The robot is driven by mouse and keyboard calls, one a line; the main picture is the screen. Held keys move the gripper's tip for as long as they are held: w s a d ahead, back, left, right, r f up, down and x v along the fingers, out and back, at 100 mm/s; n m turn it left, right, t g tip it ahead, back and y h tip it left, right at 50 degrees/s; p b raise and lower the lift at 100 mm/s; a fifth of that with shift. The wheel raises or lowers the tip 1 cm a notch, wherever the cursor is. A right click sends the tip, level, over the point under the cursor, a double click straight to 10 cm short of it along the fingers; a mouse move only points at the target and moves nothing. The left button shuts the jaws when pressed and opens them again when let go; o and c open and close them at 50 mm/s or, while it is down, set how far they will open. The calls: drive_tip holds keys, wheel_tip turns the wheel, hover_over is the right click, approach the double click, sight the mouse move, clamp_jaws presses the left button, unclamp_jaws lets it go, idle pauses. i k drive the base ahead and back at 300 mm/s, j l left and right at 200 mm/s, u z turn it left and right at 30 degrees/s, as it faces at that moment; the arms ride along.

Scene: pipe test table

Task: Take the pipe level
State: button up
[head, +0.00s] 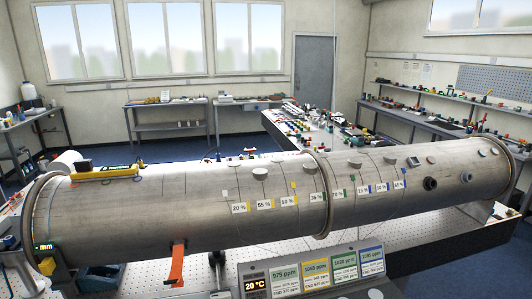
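A long yellow bar with a dark block at its left end, which looks like the pipe level (106,174), lies along the top of the large grey metal pipe (200,215) near the pipe's left end. It appears to rest on the curved surface, in line with the pipe. My gripper is not in view.
The pipe spans most of the view on a perforated table (140,258). A gauge marked mm (45,256) sits at the left flange. An orange bracket (178,264) and a display panel (314,273) stand in front. Several round fittings and labels are on the pipe.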

sight(84, 171)
drive_tip(key=u, duration=1.45)
drive_tip(key=i+j+z, duration=0.2)
drive_tip(key=i+j, duration=0.5)
drive_tip(key=i, duration=0.15)
